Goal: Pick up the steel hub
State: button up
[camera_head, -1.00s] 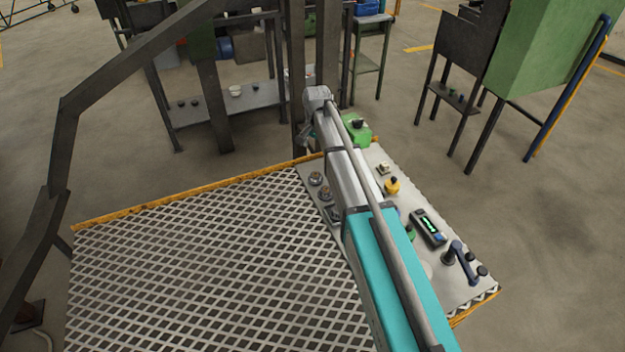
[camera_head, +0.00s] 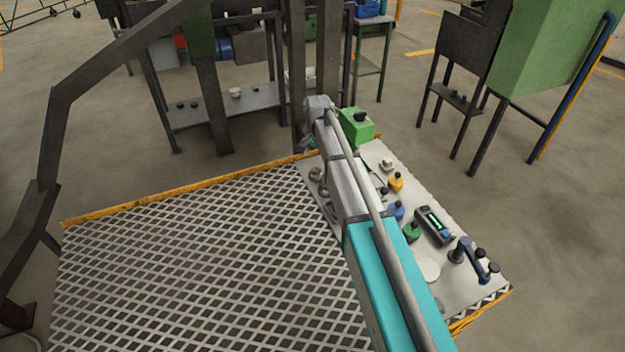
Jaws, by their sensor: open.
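Two small round metallic parts lie on the grey panel (camera_head: 458,288) just left of my arm, a farther one (camera_head: 316,174) and a nearer one (camera_head: 323,191). Either could be the steel hub; they are too small and partly covered by my arm to tell. My teal and grey arm reaches from the bottom right across the panel to its far end. My gripper is hidden behind the arm's far joint, so I see neither its fingers nor its distance from the parts.
Right of my arm stand a green box (camera_head: 357,126), a yellow knob (camera_head: 396,182), a blue knob (camera_head: 396,210), a green knob (camera_head: 412,232), a dark meter (camera_head: 435,226) and a blue crank (camera_head: 474,262). Open grating (camera_head: 200,270) lies left. Dark posts (camera_head: 327,60) rise behind.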

aim_at(316, 169)
jog(key=shift+f+b, duration=0.85)
jog(key=shift+f, duration=0.3)
jog(key=shift+f, duration=0.1)
jog(key=shift+w+f+b, duration=0.2)
jog(key=shift+f+b, duration=2.3)
jog(key=shift+b, duration=0.1)
grip_shut()
